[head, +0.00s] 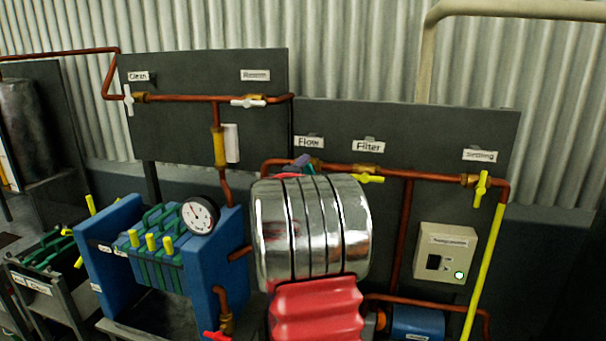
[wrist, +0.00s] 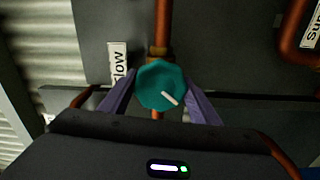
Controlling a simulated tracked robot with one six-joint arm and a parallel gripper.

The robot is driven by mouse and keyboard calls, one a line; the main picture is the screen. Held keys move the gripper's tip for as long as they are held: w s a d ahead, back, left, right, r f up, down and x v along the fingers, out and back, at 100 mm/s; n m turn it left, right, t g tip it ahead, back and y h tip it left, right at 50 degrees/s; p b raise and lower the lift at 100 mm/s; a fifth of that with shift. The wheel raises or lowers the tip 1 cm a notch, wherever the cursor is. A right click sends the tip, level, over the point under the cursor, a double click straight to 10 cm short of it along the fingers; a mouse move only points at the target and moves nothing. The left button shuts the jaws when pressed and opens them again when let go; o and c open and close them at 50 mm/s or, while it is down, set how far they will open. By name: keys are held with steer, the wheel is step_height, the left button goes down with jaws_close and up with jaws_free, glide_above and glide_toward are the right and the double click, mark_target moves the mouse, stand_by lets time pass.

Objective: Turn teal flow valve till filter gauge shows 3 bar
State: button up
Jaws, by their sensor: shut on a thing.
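The teal flow valve (wrist: 158,84) is a faceted knob on a copper pipe in the wrist view. Its white mark points to the lower right. My gripper (wrist: 160,88) has its two purple fingers on either side of the knob and is shut on it. The filter gauge (head: 200,215) is a round white dial on the blue filter press (head: 222,260). Its dark needle shows, but the figures are too small to read.
A yellow lever (head: 369,179) sits under the Filter label, and another (head: 481,188) at the right near the Settling label. A beige control box (head: 445,252) with a green light is on the right panel. Copper pipes run close around my arm.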

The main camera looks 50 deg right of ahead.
steer(key=shift+w+a+f+n, duration=0.15)
steer(key=shift+f+n, duration=0.05)
steer(key=shift+n, duration=1)
steer(key=o, duration=0.8)
steer(key=shift+o, duration=1.2)
steer(key=shift+r, duration=0.1)
steer(key=v, duration=1.3)
steer(key=shift+s+a, duration=0.25)
steer(key=shift+a, duration=0.05)
